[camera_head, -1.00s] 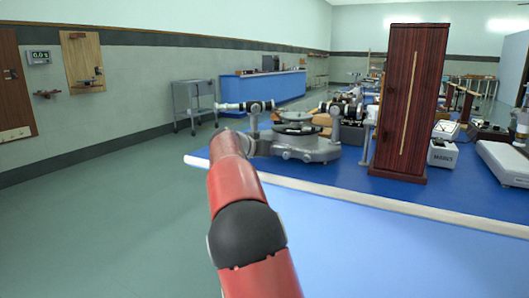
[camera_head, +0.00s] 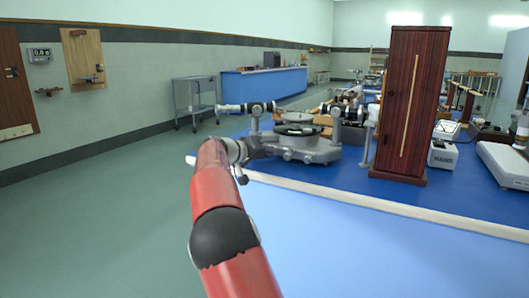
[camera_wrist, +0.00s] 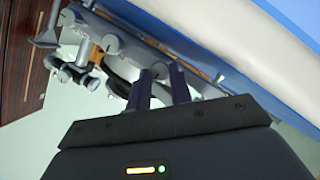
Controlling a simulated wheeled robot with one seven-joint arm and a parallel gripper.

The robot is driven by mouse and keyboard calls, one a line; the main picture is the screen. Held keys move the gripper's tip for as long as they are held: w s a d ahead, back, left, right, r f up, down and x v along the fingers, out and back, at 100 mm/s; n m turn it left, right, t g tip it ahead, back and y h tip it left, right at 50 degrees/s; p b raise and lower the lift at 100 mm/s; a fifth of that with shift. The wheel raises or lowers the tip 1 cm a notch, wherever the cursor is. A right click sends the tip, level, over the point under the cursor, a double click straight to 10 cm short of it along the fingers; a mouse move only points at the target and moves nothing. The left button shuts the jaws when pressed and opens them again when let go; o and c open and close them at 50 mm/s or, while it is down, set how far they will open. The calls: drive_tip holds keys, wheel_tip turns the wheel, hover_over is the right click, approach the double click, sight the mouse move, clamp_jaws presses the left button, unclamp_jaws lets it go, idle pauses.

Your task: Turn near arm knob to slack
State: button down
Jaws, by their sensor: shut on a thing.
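The spectrometer (camera_head: 312,152) stands on the blue bench, with a round grey base, a central table and horizontal tubes on posts. Its grey and black parts also show in the tilted wrist view (camera_wrist: 112,44). My gripper (camera_wrist: 160,76) is at the near left side of the instrument. Its two dark fingers are shut on a small grey knob (camera_wrist: 159,69) at the fingertips, which looks like the near arm knob. The fingers hide part of it, and its turn angle cannot be read. In the head view my arm hides the contact.
The blue bench (camera_head: 370,235) has a pale front edge and bare room at the front. A tall dark wooden case (camera_head: 408,110) stands right of the spectrometer. Boxed instruments (camera_head: 443,155) stand further right. A grey cart (camera_head: 194,102) stands on the floor behind, left.

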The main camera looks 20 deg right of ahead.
drive_tip(key=shift+n, duration=0.3)
drive_tip(key=c, duration=1.3)
unclamp_jaws()
drive_tip(key=shift+o, duration=0.2)
drive_tip(key=shift+a, duration=0.1)
drive_tip(key=b+v, duration=0.1)
drive_tip(key=v, duration=0.6)
drive_tip(key=shift+a, duration=0.35)
drive_tip(key=shift+s, duration=0.1)
